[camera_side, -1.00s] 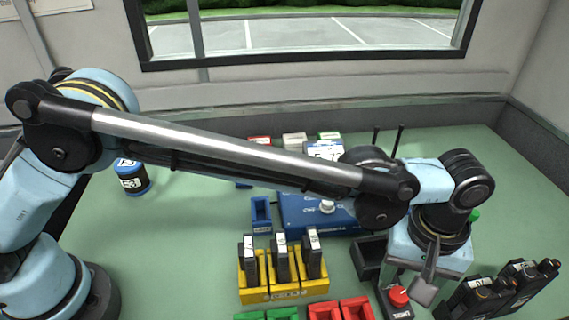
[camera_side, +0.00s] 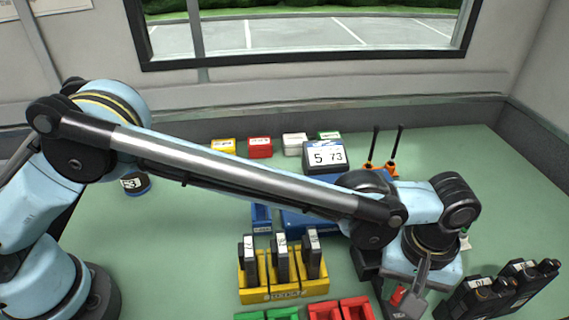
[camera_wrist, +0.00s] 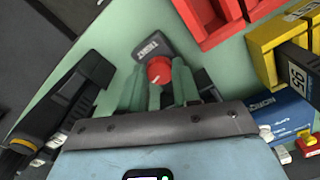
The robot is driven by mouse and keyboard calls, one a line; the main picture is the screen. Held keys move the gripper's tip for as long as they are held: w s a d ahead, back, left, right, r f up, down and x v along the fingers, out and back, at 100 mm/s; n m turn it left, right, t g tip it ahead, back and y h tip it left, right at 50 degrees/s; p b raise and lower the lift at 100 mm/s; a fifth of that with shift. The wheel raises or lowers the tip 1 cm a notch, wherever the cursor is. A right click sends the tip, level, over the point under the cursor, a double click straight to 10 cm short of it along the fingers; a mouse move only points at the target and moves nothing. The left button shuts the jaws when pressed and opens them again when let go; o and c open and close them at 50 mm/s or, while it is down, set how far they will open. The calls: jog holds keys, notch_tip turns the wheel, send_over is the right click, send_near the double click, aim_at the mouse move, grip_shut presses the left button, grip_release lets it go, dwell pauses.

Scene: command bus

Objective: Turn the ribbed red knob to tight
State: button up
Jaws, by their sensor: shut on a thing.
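The red knob (camera_side: 397,296) sits on a small grey base near the front right of the bench, partly hidden by my gripper (camera_side: 408,301). In the wrist view the knob (camera_wrist: 159,70) is a round red cap in front of a dark grey labelled base (camera_wrist: 152,46). My gripper (camera_wrist: 160,88) has one finger on each side of the knob and is shut on it. The knob's ribs and any tight mark are too small to make out.
A yellow rack (camera_side: 284,294) with several black upright units stands left of the knob. Red bins (camera_side: 341,311) are at the front edge. Black radios (camera_side: 497,292) stand close on the right. The bench's left is mostly clear.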

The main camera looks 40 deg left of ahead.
jog(key=shift+m, duration=0.4)
jog(key=m, duration=0.3)
jog(key=shift+m, duration=0.4)
jog(key=m, duration=1)
jog(key=shift+m, duration=0.4)
jog(key=m, duration=0.4)
jog(key=shift+m, duration=0.7)
jog(key=o, duration=1.1)
jog(key=shift+c, duration=0.2)
